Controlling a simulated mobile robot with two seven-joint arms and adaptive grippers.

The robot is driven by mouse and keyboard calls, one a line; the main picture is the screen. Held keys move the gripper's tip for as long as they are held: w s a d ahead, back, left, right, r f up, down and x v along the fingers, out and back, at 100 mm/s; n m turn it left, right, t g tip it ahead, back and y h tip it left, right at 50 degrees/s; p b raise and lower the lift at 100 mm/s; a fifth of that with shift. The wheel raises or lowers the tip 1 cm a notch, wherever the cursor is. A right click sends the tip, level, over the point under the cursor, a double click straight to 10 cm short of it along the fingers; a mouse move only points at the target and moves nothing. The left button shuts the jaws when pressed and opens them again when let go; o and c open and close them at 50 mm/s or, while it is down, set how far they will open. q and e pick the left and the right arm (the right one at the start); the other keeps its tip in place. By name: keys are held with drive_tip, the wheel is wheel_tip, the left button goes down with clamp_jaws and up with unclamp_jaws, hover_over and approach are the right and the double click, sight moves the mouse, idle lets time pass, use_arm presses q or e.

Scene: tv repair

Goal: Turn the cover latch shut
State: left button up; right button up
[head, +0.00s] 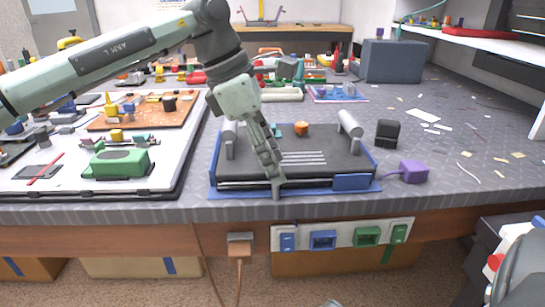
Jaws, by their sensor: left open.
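A dark grey cover (310,165) with pale slots lies flat in a blue-edged housing (225,191) near the table's front edge. A grey cylindrical part stands at each of its back corners. A blue block (352,182) sits at its front right. My left gripper (277,188) reaches down over the cover, with its fingertips at the cover's front edge. It is open, and I see nothing held in it. The fingers hide part of the front edge. I cannot make out the latch or its position for certain. My right gripper is not in view.
A purple box (413,171) and a black block (387,134) stand right of the housing. A white board (165,185) with a green device (117,163) lies left. The table's right side is mostly clear, with small scraps. Sockets (340,236) line the front below.

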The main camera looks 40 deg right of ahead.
use_arm(q)
drive_tip(key=v, duration=1.2)
idle(0.4)
